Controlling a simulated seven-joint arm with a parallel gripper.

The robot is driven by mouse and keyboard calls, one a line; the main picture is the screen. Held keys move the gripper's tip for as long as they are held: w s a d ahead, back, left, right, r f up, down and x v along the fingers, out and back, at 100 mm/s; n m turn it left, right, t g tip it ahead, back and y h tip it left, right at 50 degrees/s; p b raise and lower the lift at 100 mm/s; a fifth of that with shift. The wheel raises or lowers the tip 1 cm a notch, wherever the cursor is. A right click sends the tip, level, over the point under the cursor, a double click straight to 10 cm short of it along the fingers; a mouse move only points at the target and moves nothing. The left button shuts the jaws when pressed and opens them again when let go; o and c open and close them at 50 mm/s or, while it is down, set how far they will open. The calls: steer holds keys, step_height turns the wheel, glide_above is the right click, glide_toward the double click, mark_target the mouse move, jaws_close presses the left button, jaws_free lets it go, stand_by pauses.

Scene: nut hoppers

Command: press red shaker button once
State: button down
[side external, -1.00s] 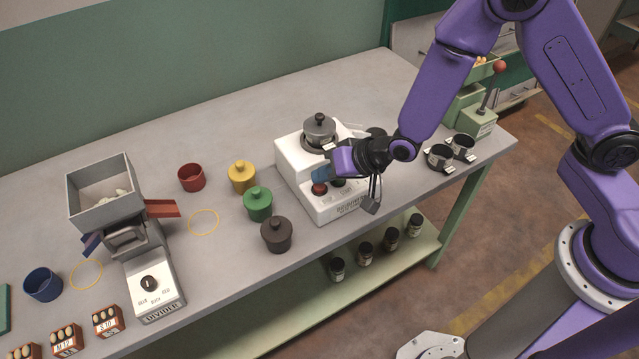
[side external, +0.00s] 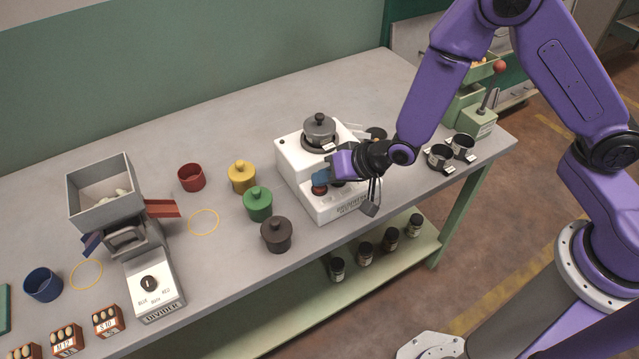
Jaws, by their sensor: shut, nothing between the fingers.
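The white shaker machine (side external: 300,163) stands on the grey bench with a lidded dark grey pot (side external: 320,130) on top. Its red button (side external: 319,190) is on the lower front part, at the left. My gripper (side external: 318,179) is shut and empty, its blue fingertips just above or touching the red button; I cannot tell if there is contact. My wrist hides the controls to the right of the button.
Lidded yellow (side external: 242,177), green (side external: 258,204) and dark brown (side external: 276,234) pots stand left of the machine. Two dark cups (side external: 440,156) are at the right. A grey hopper (side external: 104,201) stands at the far left.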

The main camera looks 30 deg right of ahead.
mark_target(324, 188)
stand_by(0.4)
steer(key=shift+r, duration=0.9)
steer(key=shift+r, duration=2.5)
